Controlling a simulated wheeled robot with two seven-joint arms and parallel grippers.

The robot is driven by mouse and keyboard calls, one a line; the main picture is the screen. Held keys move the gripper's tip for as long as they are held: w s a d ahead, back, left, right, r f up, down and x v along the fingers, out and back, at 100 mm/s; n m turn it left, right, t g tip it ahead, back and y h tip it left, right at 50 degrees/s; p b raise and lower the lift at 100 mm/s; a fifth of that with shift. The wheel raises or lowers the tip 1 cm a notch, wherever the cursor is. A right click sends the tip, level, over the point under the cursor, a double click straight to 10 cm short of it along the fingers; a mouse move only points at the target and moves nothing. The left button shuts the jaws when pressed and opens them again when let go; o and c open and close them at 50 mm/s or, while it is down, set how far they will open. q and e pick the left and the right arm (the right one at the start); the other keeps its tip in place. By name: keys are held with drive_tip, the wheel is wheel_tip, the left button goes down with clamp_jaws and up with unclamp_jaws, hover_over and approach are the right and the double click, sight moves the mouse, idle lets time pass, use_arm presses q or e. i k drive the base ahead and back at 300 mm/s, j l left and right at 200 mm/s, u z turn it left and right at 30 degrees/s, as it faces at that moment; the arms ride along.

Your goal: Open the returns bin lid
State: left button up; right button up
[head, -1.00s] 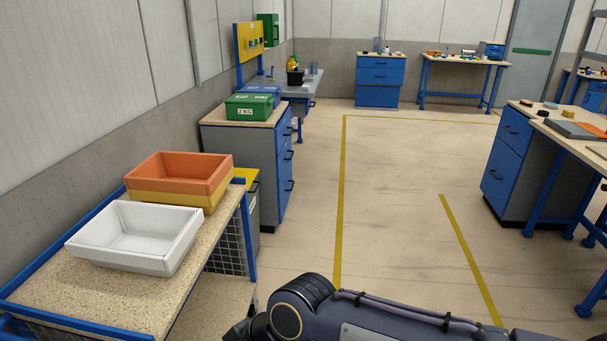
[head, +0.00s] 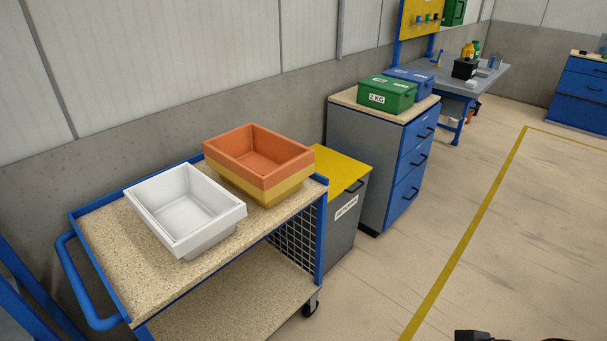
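The returns bin (head: 345,222) is a grey box with a white label on its front, standing on the floor between the cart and the grey cabinet. Its yellow lid (head: 340,171) lies flat and shut on top. The orange and yellow trays on the cart hide the lid's left part. Only a small dark piece of my own body shows at the bottom right edge; neither gripper can be made out.
A cart (head: 104,244) with a blue frame carries a white tray (head: 185,208) and a stacked orange tray (head: 258,155). A cabinet (head: 358,155) with blue drawers holds a green box (head: 387,95) and a blue box (head: 410,77). The floor (head: 420,250) on the right is clear.

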sight(343, 172)
drive_tip(key=i+l, duration=0.1)
drive_tip(key=l, duration=0.65)
drive_tip(key=i+l, duration=0.65)
drive_tip(key=l, duration=0.15)
drive_tip(key=i+l+u, duration=0.15)
drive_tip(key=u, duration=0.3)
drive_tip(key=i+l+u, duration=0.1)
drive_tip(key=l+u, duration=0.55)
drive_tip(key=u, duration=0.25)
drive_tip(key=i, duration=0.05)
